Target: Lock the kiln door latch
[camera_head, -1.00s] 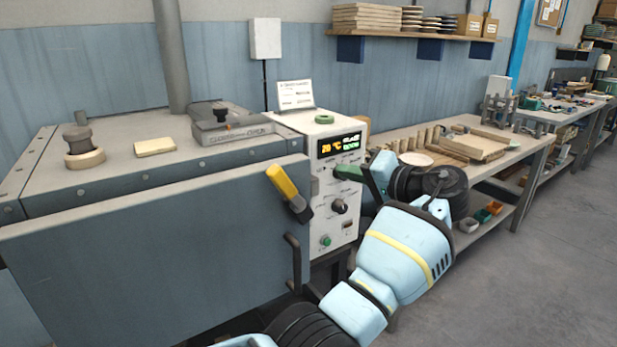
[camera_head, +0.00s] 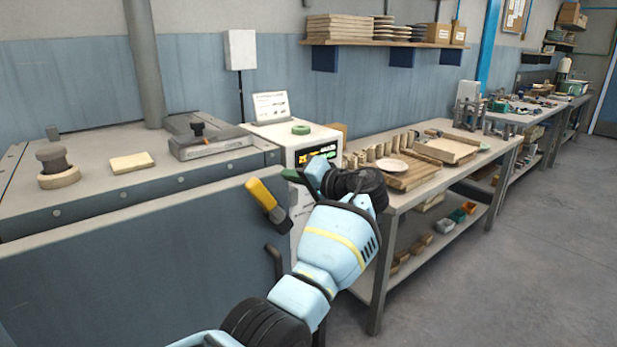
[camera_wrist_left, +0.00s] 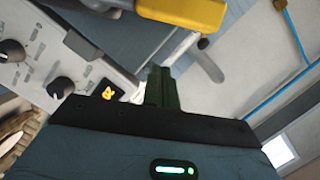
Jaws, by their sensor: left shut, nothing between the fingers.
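The kiln door latch has a yellow handle (camera_head: 260,194) with a dark lower end, tilted from upper left to lower right at the door's right edge. The kiln door (camera_head: 130,260) is a large blue-grey panel on the kiln's front. My left gripper (camera_head: 291,175) is shut and empty, just right of the latch's upper part, in front of the control box. In the left wrist view, the yellow handle (camera_wrist_left: 190,10) lies beyond the shut green fingers (camera_wrist_left: 160,86), with a visible gap. I cannot tell the exact depth between them. My right gripper is out of view.
The control box (camera_head: 300,138), with display and knobs, stands right of the kiln and is partly hidden by my left arm. A dark door handle (camera_head: 274,262) sits below the latch. A workbench (camera_head: 400,200) with pottery stands to the right. Open floor (camera_head: 540,250) lies beyond it.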

